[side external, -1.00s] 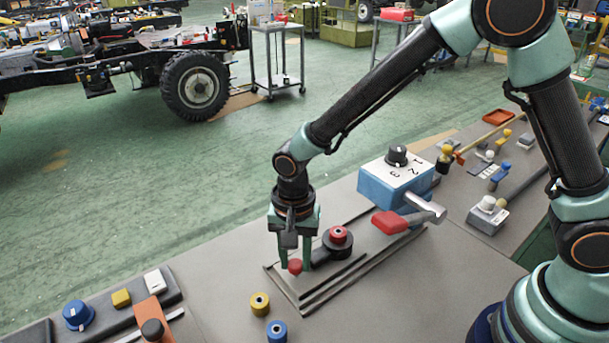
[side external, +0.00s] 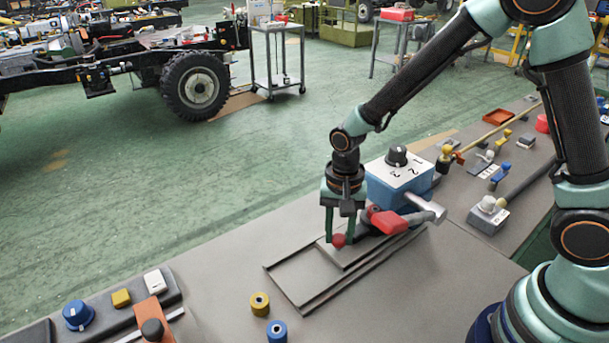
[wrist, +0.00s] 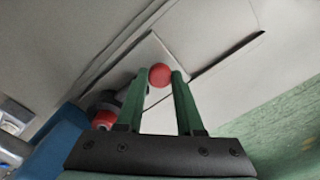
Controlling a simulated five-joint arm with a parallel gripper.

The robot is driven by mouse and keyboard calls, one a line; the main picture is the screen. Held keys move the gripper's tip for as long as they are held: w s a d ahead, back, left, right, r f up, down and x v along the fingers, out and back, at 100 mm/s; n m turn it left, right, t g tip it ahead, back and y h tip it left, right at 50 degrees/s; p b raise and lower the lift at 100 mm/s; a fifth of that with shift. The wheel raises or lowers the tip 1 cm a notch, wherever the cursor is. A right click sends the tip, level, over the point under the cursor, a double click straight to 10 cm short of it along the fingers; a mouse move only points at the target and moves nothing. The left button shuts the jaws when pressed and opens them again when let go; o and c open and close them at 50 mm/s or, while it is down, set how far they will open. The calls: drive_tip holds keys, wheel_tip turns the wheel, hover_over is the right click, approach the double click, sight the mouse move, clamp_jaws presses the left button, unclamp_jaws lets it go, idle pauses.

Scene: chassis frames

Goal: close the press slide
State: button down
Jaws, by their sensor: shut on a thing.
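The press slide shows in the side view as a flat grey plate (side external: 332,252) on a railed track (side external: 308,298), at the track's end near the blue box. Its red ball knob (side external: 339,241) stands at the front, and it shows in the wrist view (wrist: 160,76). My gripper (side external: 334,239) is shut on this knob, one finger on each side, as the wrist view also shows (wrist: 159,78). A dark arm with a red cap (wrist: 105,119) lies beside the fingers; in the side view it is largely hidden behind a red handle.
A blue box (side external: 400,184) with a numbered dial stands right behind the slide. A red-handled lever (side external: 388,221) juts out close to my gripper.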

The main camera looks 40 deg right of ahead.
drive_tip(key=shift+d, duration=1.4)
drive_tip(key=c, duration=0.5)
unclamp_jaws()
drive_tip(key=shift+c, duration=0.2)
wheel_tip(320, 180, up, 12)
drive_tip(key=shift+r, duration=0.15)
